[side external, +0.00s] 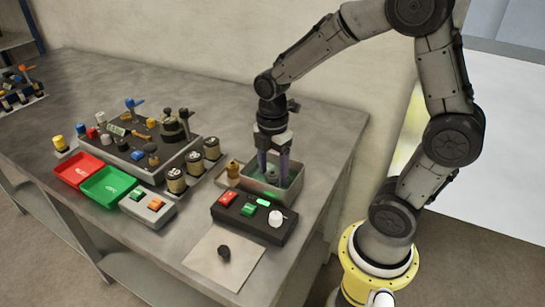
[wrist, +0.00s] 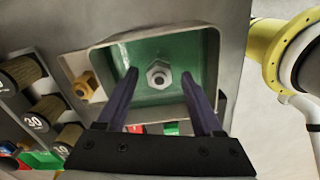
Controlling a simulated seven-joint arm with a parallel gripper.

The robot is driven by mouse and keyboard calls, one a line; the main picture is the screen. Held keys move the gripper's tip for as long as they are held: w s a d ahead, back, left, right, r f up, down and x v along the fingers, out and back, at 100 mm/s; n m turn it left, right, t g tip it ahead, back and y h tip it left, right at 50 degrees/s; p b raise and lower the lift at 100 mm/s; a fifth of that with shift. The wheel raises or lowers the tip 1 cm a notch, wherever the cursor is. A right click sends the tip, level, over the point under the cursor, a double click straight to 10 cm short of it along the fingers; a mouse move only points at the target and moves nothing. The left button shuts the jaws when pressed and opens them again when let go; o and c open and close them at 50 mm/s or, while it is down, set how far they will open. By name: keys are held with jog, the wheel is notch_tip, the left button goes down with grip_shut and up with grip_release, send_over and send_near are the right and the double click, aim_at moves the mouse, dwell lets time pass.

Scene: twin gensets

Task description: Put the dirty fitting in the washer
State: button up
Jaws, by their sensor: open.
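The washer is a metal basin (side external: 291,190) with a green inside; it also shows in the wrist view (wrist: 213,55). My gripper (side external: 273,178) points down into the basin with its two fingers apart and nothing between them in contact. In the wrist view, a grey hexagonal fitting (wrist: 158,75) with a round centre sits on the basin floor, between and beyond the open fingertips. I cannot tell whether it is dirty. In the side view it is hidden by the basin wall and my fingers.
A brass fitting (side external: 234,170) stands left of the basin. A control box (side external: 254,219) with buttons and a white knob is in front. A dark knob-like piece (side external: 224,252) lies on a pale mat (side external: 205,262). Numbered canisters (side external: 176,181), red (side external: 78,171) and green trays (side external: 108,187) are left.

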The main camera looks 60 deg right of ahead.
aim_at(272, 172)
notch_tip(272, 172, up, 11)
jog(key=s+a+m+t, duration=0.2)
jog(key=s+m, duration=0.4)
jog(key=m, duration=0.1)
jog(key=s+a+r+m+t, duration=0.1)
jog(key=s+a+m+t, duration=0.1)
jog(key=s+m, duration=0.4)
jog(key=shift+r+m+t, duration=0.25)
jog(key=shift+m+t, duration=0.55)
jog(key=shift+m, duration=0.2)
